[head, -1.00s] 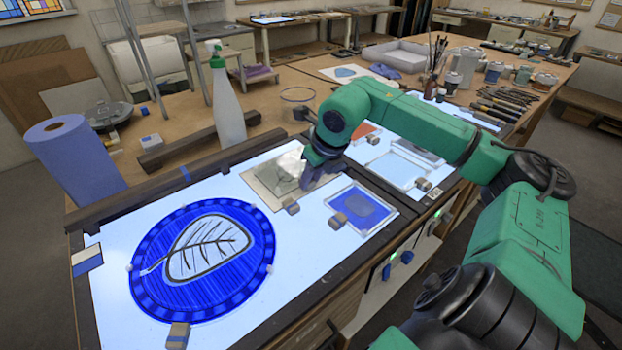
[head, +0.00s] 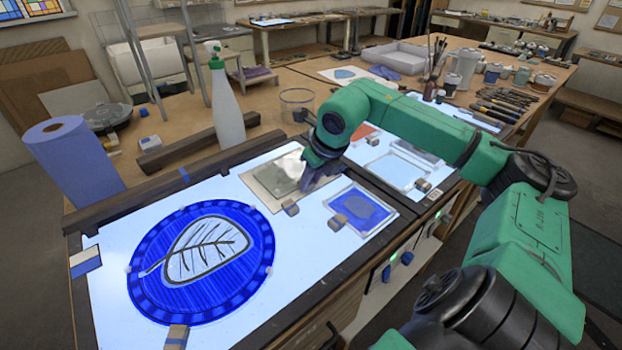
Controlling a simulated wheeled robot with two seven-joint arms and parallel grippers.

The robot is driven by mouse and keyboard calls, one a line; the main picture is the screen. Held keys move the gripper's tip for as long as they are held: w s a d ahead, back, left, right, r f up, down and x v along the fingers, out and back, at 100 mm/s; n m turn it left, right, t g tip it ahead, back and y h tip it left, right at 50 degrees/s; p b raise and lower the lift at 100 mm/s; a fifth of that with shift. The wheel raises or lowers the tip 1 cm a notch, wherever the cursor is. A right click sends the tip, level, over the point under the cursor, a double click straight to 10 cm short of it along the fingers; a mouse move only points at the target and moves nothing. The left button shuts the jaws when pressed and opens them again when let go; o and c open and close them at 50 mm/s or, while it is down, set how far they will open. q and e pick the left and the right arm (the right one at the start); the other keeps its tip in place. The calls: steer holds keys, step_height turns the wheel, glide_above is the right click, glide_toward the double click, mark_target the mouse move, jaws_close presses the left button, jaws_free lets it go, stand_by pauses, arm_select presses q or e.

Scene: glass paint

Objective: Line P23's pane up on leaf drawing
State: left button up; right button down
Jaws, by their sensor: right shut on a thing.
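A round blue pane (head: 183,289) with a pale leaf drawing (head: 207,250) in dark lines lies on the lit table at the left. A square piece with a greyish patch (head: 262,186) lies behind and right of it. My right gripper (head: 316,182) is low over this piece's right side, shut; its fingertips are partly hidden. A pale crumpled wad (head: 290,165) is against its left side and seems to be what it holds. A small framed blue pane (head: 372,212) lies just in front. I cannot read any P23 label. My left gripper is out of view.
A dark rail (head: 160,190) runs along the table's back edge. Behind it stand a spray bottle (head: 228,110), a blue paper roll (head: 75,160) and a glass jar (head: 297,103). The lit surface between the round pane and small panes is clear.

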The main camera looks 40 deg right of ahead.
steer(key=shift+f, duration=0.2)
stand_by(0.3)
steer(key=c, duration=0.5)
jaws_free()
steer(key=shift+b, duration=0.3)
